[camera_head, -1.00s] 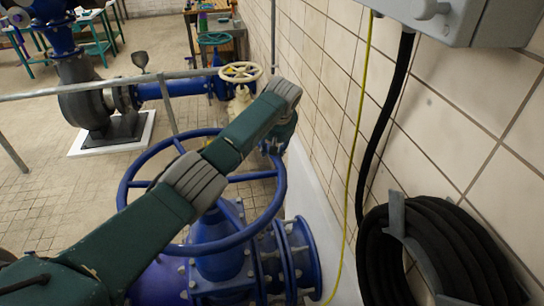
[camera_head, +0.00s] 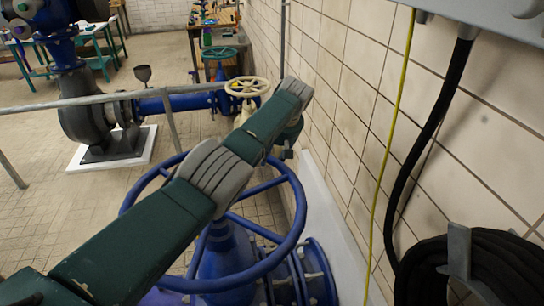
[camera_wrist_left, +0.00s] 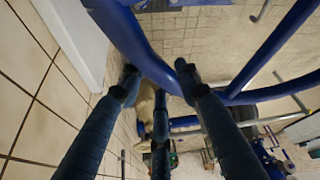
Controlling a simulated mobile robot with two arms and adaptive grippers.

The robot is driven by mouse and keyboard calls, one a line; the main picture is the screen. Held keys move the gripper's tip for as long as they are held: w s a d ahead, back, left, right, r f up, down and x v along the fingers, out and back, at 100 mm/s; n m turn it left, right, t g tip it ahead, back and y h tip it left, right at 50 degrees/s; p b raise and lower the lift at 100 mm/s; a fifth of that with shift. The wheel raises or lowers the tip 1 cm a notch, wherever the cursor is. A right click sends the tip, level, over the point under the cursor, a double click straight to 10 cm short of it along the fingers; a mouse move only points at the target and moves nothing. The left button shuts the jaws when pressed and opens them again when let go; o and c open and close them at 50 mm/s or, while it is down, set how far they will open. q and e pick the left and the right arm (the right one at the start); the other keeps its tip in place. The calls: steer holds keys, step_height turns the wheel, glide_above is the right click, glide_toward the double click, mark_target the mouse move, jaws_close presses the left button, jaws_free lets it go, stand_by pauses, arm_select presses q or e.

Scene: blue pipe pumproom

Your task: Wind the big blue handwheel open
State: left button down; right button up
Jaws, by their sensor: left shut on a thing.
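The big blue handwheel (camera_head: 298,215) lies roughly flat on top of a blue valve (camera_head: 225,262) in the head view. My left arm reaches across it from the lower left and hides part of the rim and hub. My left gripper (camera_head: 287,146) is at the far right part of the rim, mostly hidden behind my own wrist. In the left wrist view, the dark fingers of my left gripper (camera_wrist_left: 158,82) are closed around the handwheel's blue rim (camera_wrist_left: 137,48). Spokes run inward from the rim. My right gripper is in neither view.
A tiled wall (camera_head: 345,100) runs close along the right, with a yellow cable (camera_head: 391,130) and a coiled black hose (camera_head: 490,268). A smaller cream handwheel (camera_head: 247,87) stands beyond. A grey railing (camera_head: 60,104) crosses on the left. Floor left of the valve is open.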

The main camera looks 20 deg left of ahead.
arm_select(q)
steer(key=shift+w+a+r, duration=0.1)
steer(key=shift+w+r, duration=0.1)
steer(key=shift+r, duration=0.1)
steer(key=c, duration=1.5)
jaws_free()
steer(key=o, duration=0.3)
steer(key=shift+s+f, duration=0.1)
steer(key=shift+f, duration=0.1)
steer(key=v, duration=1.2)
